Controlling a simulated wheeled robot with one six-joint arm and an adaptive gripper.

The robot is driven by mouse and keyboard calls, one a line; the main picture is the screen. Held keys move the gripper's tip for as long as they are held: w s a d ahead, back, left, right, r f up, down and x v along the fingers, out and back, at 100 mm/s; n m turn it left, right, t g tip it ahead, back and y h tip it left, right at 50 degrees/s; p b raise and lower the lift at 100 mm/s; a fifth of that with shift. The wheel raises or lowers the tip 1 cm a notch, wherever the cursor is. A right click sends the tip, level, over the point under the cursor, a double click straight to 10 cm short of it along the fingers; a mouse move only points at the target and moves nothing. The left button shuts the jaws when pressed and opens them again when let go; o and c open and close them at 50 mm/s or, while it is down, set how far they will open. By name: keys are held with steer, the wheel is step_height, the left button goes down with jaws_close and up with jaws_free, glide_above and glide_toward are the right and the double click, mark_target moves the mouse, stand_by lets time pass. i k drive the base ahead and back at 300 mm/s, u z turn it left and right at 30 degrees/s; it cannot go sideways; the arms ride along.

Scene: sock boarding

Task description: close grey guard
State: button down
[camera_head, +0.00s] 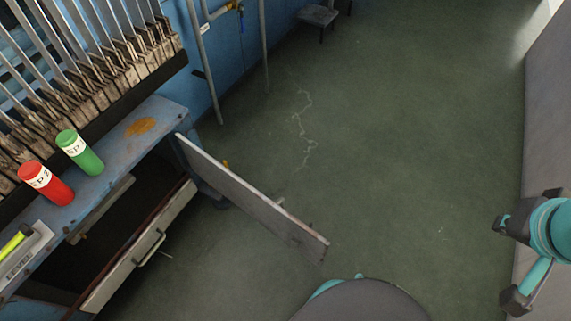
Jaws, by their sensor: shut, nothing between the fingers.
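The grey guard (252,197) is a long flat panel. It stands swung out from the corner of the blue machine bench (172,112). Its near end reaches over the open floor, so the guard is open. A small peg or handle shows behind its top edge. My gripper cannot be made out in this view. Teal and dark parts of my own body show at the right edge, well apart from the guard, and another dark rounded part shows at the bottom.
A pale drawer front (142,250) with a handle lies below the bench, left of the guard. A red cylinder (45,182) and a green cylinder (80,152) stand on the bench. Tall metal boards (85,50) line the back. The green floor (400,130) is clear.

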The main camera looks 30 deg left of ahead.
mark_target(269, 213)
steer(key=i, duration=1.85)
steer(key=u, duration=4.2)
steer(key=i, duration=0.5)
steer(key=u, duration=0.6)
steer(key=k, duration=0.95)
steer(key=u, duration=0.1)
